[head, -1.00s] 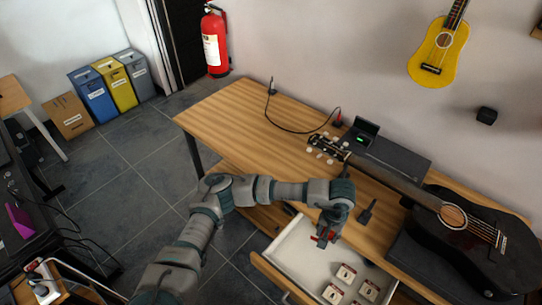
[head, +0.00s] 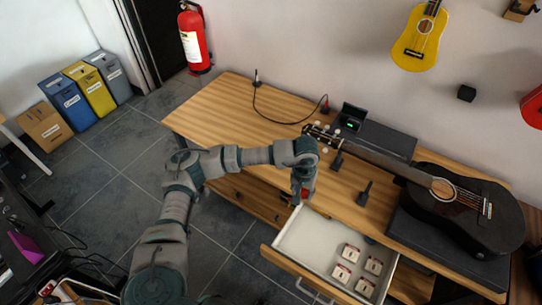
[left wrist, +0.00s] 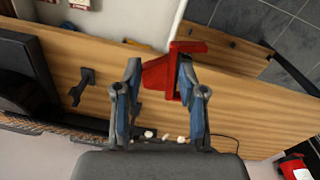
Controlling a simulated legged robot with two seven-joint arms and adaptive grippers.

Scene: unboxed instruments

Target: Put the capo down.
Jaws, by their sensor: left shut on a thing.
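The capo (left wrist: 172,72) is red and sits between the blue-grey fingers of my left gripper (left wrist: 160,75) in the left wrist view. In the head view my left gripper (head: 299,197) is shut on the capo, and only a small red part of the capo (head: 305,192) shows there. The gripper hangs by the table's front edge, near the back left corner of the open drawer (head: 296,246). The capo appears held clear of the table (head: 225,105), though its exact height is hard to judge. My right gripper is not in view.
Several small white packs (head: 350,253) lie in the drawer, whose left part is bare. A black guitar (head: 460,210) lies on the right side of the table. A small dark stand (head: 365,193) is upright near the middle. The table's left part is mostly clear, apart from a cable (head: 285,121).

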